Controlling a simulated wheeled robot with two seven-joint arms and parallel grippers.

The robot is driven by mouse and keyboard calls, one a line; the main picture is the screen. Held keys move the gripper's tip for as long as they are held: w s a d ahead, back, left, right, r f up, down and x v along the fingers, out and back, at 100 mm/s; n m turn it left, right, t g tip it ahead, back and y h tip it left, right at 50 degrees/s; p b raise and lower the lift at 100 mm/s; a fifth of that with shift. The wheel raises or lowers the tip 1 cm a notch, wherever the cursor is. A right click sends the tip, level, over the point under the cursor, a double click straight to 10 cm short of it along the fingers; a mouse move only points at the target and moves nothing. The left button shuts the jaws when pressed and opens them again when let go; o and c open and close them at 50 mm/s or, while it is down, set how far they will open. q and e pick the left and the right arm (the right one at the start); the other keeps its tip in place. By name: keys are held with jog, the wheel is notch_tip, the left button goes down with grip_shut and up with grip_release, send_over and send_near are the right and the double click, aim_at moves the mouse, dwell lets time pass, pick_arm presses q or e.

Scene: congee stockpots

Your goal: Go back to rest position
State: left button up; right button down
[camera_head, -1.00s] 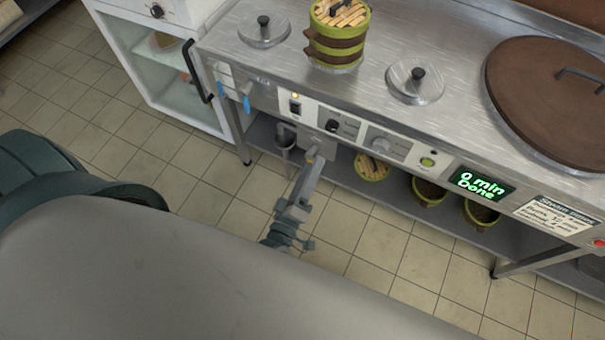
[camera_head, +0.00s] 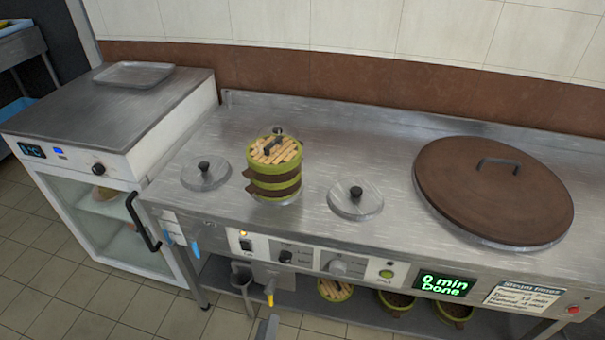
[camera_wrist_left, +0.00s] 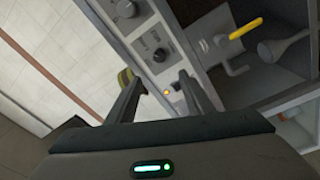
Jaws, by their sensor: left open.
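My left gripper (camera_head: 268,327) shows only as a small grey piece at the bottom edge of the head view, below the front panel of the steam counter. In the left wrist view its two fingers (camera_wrist_left: 160,88) are apart with nothing between them, pointing toward the counter's control panel (camera_wrist_left: 155,45). My right gripper is in neither view. The green and brown steamer stack (camera_head: 274,180) stands upright on the counter (camera_head: 320,135), away from the gripper.
Two steel lids (camera_head: 355,197) flank the stack, and a big brown lid (camera_head: 493,195) covers the right side. The display (camera_head: 445,284) reads "0 min Done". A yellow-handled tap (camera_head: 270,292) sticks out near the gripper. A glass-fronted cabinet (camera_head: 130,150) stands at left.

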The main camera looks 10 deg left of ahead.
pick_arm(q)
notch_tip(320, 180, down, 15)
jog(key=s+d+m+g+h+p, duration=0.2)
jog(key=d+m+g+h, duration=0.15)
jog(key=m+g, duration=0.4)
jog(key=s+a+f+m+g+y+p, duration=0.1)
jog(key=s+a+f+m+g, duration=0.2)
jog(key=f, duration=0.4)
jog(key=s+a+f+m+g+y, duration=0.1)
jog(key=s+a+f+m+g, duration=0.2)
jog(key=s+f+m, duration=0.2)
notch_tip(320, 180, down, 3)
jog(key=shift+s+a+r+p, duration=0.1)
jog(key=shift+s+a+p, duration=0.25)
jog(key=shift+s, duration=0.65)
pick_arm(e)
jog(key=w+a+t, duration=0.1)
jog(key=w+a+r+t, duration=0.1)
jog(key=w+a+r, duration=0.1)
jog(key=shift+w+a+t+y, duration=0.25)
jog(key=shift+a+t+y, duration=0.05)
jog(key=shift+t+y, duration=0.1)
